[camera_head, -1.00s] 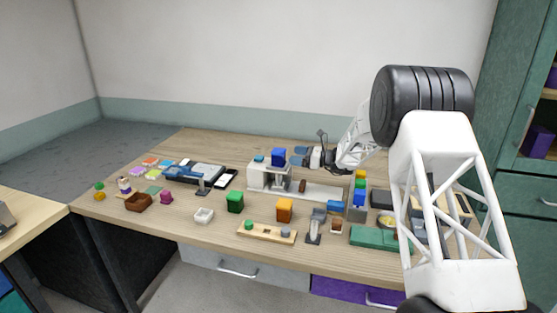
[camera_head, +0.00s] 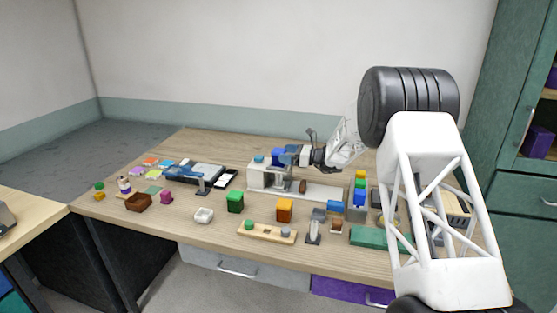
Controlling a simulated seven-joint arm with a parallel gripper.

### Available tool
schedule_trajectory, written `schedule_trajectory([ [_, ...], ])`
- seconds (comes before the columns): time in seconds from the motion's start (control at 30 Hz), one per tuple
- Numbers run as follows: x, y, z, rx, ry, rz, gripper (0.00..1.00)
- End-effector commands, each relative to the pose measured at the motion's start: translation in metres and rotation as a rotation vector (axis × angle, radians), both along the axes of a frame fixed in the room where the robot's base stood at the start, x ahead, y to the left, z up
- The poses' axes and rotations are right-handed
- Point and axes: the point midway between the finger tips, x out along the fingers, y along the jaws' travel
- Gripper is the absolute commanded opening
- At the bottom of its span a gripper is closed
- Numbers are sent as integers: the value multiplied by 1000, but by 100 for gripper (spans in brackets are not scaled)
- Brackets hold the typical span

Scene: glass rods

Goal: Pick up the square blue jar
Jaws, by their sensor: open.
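The square blue jar (camera_head: 278,156) stands on the white stand at the back middle of the table, beside a small teal piece. My gripper (camera_head: 289,153) is open and reaches in from the right, level with the jar. Its fingers are at the jar and cover its right part. I cannot tell whether they touch it or lie on both sides of it.
The white stand (camera_head: 325,191) extends right, with a small brown piece (camera_head: 302,186) on it. A green cube (camera_head: 235,201), an orange cube (camera_head: 284,210) and a wooden tray (camera_head: 262,236) stand in front. Stacked coloured blocks (camera_head: 359,198) stand right, under my arm.

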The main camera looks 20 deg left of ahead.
Motion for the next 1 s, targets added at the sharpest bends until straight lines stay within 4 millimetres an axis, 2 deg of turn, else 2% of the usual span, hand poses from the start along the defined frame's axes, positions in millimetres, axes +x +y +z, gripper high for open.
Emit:
schedule_trajectory([
  [0.2,0,26,0,-1,1,1,85],
  [0.33,0,35,1,-1,0,0,85],
  [0.93,0,37,0,-1,0,0,85],
  [1.0,0,37,0,-1,0,0,76],
])
